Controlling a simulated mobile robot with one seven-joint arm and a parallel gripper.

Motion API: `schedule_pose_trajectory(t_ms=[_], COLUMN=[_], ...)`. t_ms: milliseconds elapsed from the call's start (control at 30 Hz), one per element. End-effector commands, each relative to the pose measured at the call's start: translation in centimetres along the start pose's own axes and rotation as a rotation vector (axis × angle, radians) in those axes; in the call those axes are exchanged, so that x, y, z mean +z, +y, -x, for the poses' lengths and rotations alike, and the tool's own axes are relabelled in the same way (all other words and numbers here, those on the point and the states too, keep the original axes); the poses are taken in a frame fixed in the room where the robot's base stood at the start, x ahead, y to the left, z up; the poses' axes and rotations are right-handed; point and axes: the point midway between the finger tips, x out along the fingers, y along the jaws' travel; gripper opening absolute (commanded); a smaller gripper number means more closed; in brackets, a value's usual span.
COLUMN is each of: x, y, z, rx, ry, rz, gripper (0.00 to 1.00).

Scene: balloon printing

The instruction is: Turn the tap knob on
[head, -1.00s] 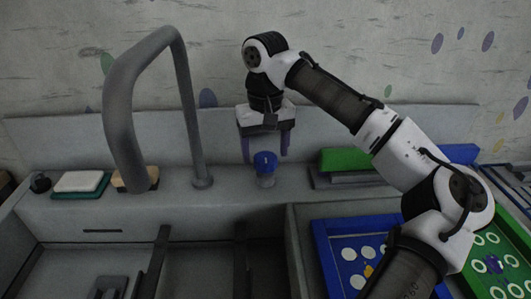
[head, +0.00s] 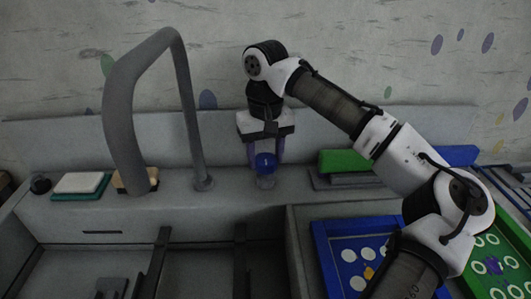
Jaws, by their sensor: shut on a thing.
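The blue tap knob (head: 265,162) sits on a short grey base on the sink's back ledge, right of the tall grey tap (head: 120,110). My gripper (head: 266,158) comes down from above with its purple fingers on either side of the knob, shut on it. The fingertips are partly hidden around the knob. The knob's exact turn angle cannot be told.
A grey sink (head: 200,272) with dark bars lies below. Right of the knob is a green block (head: 345,160) on a grey base. Left of the tap are a white and green sponge (head: 80,184) and a small black knob (head: 40,185). A blue tray (head: 322,245) lies front right.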

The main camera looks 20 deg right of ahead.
Motion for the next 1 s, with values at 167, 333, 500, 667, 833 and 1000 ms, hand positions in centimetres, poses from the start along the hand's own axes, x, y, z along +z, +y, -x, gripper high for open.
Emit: schedule_pose_trajectory(t_ms=[167,333,500,667,833,1000], x=[0.02,0.00,0.04,0.05,0.05,0.06], y=[-0.09,-0.12,-0.12,-0.11,-0.07,-0.09], z=[0.27,0.45,0.61,0.64,0.60,0.52], rx=[-0.003,-0.006,-0.005,-0.004,-0.003,-0.003], ry=[-0.001,-0.002,-0.002,-0.001,-0.002,-0.001], rz=[0.061,0.173,0.326,0.478,0.638,0.800], gripper=[0.25,0.25,0.25,0.25,0.25,0.25])
